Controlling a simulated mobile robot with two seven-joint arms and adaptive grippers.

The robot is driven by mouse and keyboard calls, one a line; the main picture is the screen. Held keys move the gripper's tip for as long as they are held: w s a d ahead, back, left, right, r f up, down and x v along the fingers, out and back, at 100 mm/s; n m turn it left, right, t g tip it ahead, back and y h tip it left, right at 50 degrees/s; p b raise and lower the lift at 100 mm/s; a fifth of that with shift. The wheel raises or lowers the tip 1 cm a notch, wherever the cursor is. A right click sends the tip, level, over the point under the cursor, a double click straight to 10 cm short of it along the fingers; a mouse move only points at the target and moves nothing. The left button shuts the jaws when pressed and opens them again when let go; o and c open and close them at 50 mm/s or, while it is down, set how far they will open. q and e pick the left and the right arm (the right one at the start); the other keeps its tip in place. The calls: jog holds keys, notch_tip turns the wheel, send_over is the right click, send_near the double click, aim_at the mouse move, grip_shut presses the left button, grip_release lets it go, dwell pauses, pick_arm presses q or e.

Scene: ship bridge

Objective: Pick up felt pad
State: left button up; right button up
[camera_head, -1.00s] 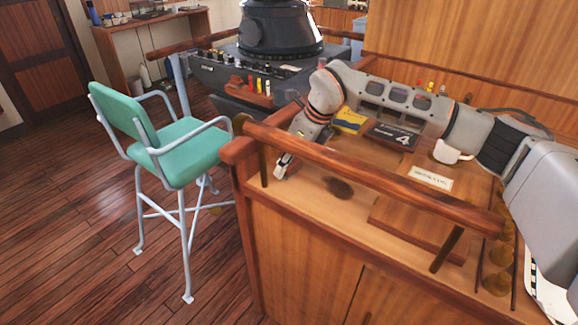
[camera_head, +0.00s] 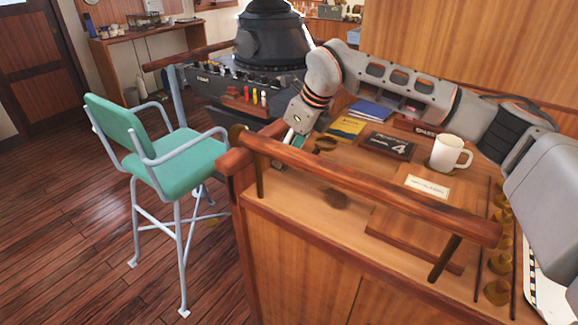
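A dark brown, roughly oval patch (camera_head: 335,198) lies flat on the wooden counter just behind the front rail; it may be the felt pad, but I cannot be sure. A second small dark brown round item (camera_head: 325,144) sits farther back, close to my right gripper. My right arm reaches in from the right across the counter. Its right gripper (camera_head: 287,146) points down near the counter's left end, apart from the dark patch. The rail partly hides its fingertips, so I cannot tell whether they are open. My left gripper is not in view.
A wooden rail (camera_head: 365,184) runs along the counter's front edge. On the counter are a white mug (camera_head: 449,153), a black card marked 4 (camera_head: 388,145), a yellow booklet (camera_head: 346,128), blue books (camera_head: 370,110) and a white label (camera_head: 427,187). A green chair (camera_head: 170,165) stands left.

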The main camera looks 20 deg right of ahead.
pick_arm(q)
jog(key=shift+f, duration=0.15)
pick_arm(e)
notch_tip(320, 180, up, 14)
dwell(0.3)
